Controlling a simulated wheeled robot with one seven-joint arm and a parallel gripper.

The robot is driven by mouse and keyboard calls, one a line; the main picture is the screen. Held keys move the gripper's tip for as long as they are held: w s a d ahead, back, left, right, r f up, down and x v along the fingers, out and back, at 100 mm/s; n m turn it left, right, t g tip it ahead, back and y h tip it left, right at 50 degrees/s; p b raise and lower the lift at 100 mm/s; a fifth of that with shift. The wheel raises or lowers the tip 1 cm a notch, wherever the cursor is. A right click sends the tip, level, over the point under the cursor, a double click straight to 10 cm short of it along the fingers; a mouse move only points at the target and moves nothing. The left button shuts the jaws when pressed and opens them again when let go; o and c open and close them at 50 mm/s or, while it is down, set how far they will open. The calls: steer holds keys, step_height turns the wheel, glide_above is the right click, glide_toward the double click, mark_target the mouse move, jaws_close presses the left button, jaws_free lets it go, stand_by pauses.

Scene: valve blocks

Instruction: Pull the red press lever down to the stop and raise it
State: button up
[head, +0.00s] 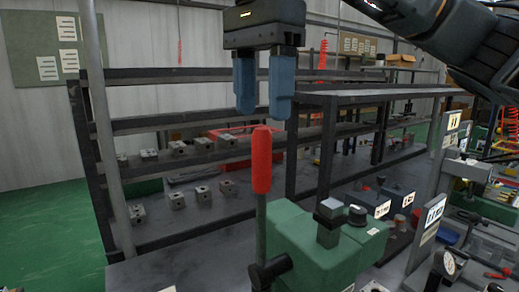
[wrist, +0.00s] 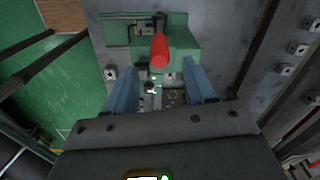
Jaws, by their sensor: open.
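The red lever grip (head: 262,160) sits on top of an upright dark rod (head: 261,225) beside the green press body (head: 318,243). My gripper (head: 262,112) points down with its two blue fingers spread. In the head view it hangs just above the red grip and is empty. In the wrist view the red grip (wrist: 159,50) shows beyond and between the fingers of my gripper (wrist: 160,92), with the green press (wrist: 185,38) around it. I cannot tell from these views how far the fingers are from the grip in depth.
Dark shelving (head: 225,122) with several small metal valve blocks (head: 177,199) stands behind. A red tray (head: 238,134) lies on a shelf. A grey post (head: 105,130) rises at left.

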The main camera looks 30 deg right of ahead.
mark_target(262, 152)
steer(key=shift+f+p, duration=0.55)
steer(key=shift+f, duration=3.25)
jaws_close()
